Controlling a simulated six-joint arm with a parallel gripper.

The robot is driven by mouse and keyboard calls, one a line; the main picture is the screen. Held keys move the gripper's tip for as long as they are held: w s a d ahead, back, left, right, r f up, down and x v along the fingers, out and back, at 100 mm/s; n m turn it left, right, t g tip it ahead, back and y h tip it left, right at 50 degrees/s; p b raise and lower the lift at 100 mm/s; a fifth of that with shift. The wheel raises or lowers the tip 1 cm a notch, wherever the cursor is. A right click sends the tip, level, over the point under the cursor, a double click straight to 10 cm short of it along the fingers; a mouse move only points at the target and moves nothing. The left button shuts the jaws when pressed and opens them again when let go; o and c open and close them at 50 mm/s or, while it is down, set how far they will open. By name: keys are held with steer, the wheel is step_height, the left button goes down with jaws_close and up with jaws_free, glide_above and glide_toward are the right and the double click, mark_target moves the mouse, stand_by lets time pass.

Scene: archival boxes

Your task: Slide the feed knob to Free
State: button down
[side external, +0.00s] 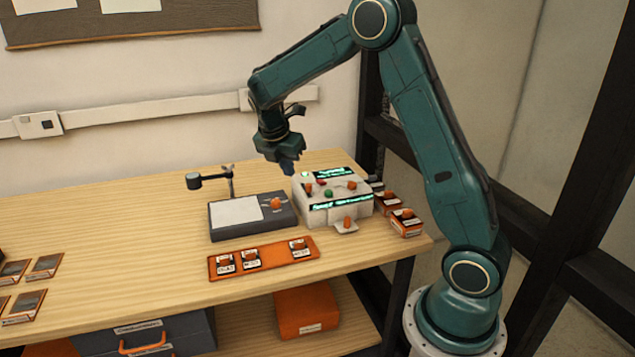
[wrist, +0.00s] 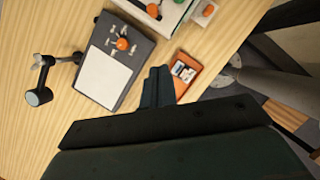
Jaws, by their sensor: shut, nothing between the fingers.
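A white control box (side external: 333,214) with green-lit display strips stands toward the right of the bench. It carries several orange knobs and a green one on top, and an orange knob (side external: 347,222) on a front tab. Left of it, a dark grey unit (side external: 225,232) with a pale plate has an orange knob (side external: 276,203) among small labels; this knob shows in the wrist view (wrist: 122,44). The lettering is too small to read, so I cannot tell which is the feed knob. My gripper (side external: 288,168) is shut and empty, above and behind these units, touching neither. Its fingers point down.
An orange tray (side external: 268,268) with several labelled pieces lies in front of the grey unit. A small lamp-like arm (side external: 231,182) rises behind that unit. Orange-and-white blocks (side external: 406,222) stand right of the white box, near the bench edge.

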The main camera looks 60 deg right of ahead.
mark_target(309, 189)
steer(key=shift+f, duration=0.1)
stand_by(0.3)
steer(key=shift+d+f, duration=1.3)
steer(key=shift+f, duration=0.2)
steer(key=shift+d+f, duration=1.25)
steer(key=shift+f, duration=0.3)
steer(key=shift+d+f, duration=1.3)
steer(key=shift+f, duration=0.2)
steer(key=shift+w+d, duration=2.15)
steer(key=shift+a, duration=0.15)
